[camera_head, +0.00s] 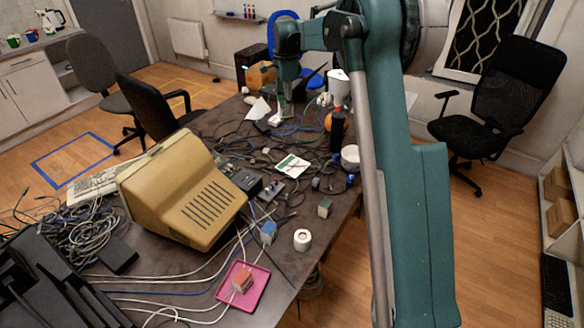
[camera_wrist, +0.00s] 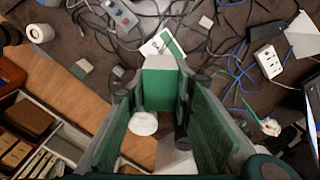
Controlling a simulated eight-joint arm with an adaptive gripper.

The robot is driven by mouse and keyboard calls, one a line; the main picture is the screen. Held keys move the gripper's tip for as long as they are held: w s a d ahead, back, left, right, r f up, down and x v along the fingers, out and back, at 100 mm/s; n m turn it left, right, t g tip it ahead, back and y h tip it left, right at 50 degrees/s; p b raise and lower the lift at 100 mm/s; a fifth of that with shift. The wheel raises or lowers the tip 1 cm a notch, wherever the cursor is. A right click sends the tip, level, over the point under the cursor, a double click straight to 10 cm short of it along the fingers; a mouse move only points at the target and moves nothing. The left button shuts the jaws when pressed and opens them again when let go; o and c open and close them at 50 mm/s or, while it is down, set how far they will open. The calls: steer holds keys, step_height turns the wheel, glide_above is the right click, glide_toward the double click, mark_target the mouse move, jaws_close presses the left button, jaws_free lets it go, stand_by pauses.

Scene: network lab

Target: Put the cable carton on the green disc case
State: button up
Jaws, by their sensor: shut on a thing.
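The cable carton (camera_wrist: 160,88) shows in the wrist view as a box with a green face and a pale upper edge. My gripper (camera_wrist: 159,95) is shut on it, with a green finger on each side. The green disc case (camera_head: 293,166) lies flat on the cluttered table, white with a green part. In the wrist view the disc case (camera_wrist: 163,42) appears just beyond the carton, which overlaps its near edge in the picture. The carton is not clearly made out in the head view. The height of the carton above the table cannot be told.
Cables and a power strip (camera_wrist: 268,60) surround the disc case. A dark bottle (camera_head: 337,130) and a white round object (camera_head: 350,157) stand to its right. A beige monitor (camera_head: 183,190), a grey cube (camera_head: 325,207), a white roll (camera_head: 302,239) and a pink tray (camera_head: 258,289) are nearer.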

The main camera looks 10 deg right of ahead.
steer(key=d, duration=0.3)
glide_above(293, 166)
step_height(293, 166, down, 18)
steer(key=shift+s+a+f, duration=0.1)
steer(key=shift+s+a, duration=0.05)
steer(key=shift+f, duration=0.1)
steer(key=shift+f+b, duration=0.4)
steer(key=shift+f, duration=2.6)
steer(key=shift+f, duration=1.9)
steer(key=shift+f+b, duration=0.15)
steer(key=shift+b, duration=0.25)
steer(key=o, duration=1)
steer(key=shift+c, duration=0.2)
